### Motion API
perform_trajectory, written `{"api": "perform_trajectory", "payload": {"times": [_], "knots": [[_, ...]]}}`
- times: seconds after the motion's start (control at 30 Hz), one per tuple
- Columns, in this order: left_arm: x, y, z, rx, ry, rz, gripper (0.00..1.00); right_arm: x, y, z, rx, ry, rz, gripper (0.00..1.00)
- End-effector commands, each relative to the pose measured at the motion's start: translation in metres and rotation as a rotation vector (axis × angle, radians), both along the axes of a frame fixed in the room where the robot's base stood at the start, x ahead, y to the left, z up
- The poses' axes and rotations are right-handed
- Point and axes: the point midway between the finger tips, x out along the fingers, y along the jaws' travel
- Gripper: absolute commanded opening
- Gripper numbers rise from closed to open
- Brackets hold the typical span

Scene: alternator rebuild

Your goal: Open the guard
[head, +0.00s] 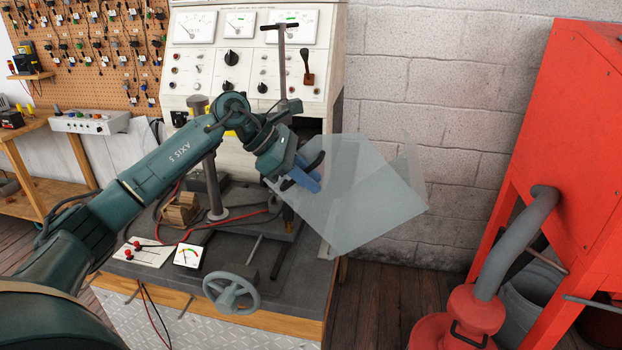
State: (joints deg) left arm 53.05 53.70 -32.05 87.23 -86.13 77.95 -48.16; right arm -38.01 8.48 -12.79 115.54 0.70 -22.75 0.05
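The guard (365,205) is a set of clear, greyish panels on the right side of the test bench. It stands tilted, and its right part reaches out past the bench edge in front of the block wall. A black handle (316,161) is on the guard. My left gripper (306,178), with blue fingers, is at this handle. The handle passes between the fingers, which look closed around it, though the arm partly hides the grip. My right gripper is not in view.
The bench top (225,255) carries a grey post, a wooden block, a small meter (188,256) and cables. A handwheel (231,290) is at its front. A gauge panel (245,60) with a T-handled lever rises behind. A red cabinet (570,130) with a grey hose stands right.

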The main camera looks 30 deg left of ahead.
Motion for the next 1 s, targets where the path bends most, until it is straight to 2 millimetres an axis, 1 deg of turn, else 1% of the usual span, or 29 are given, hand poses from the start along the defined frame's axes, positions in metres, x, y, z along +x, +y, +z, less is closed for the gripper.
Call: {"api": "perform_trajectory", "payload": {"times": [0.13, 0.4, 0.53, 0.73, 1.0], "knots": [[-0.009, 0.017, 0.017, 0.002, -0.005, 0.003, 0.19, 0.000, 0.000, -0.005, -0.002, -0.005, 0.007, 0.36], [-0.032, 0.053, 0.061, 0.000, -0.006, 0.003, 0.19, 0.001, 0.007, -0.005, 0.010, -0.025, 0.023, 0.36], [-0.040, 0.065, 0.077, -0.001, -0.006, 0.002, 0.19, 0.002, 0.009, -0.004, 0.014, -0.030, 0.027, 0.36], [-0.046, 0.074, 0.088, -0.003, -0.004, 0.000, 0.19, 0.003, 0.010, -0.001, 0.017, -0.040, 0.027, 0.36], [-0.047, 0.075, 0.089, -0.002, -0.003, -0.001, 0.19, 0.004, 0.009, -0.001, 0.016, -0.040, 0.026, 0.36]]}}
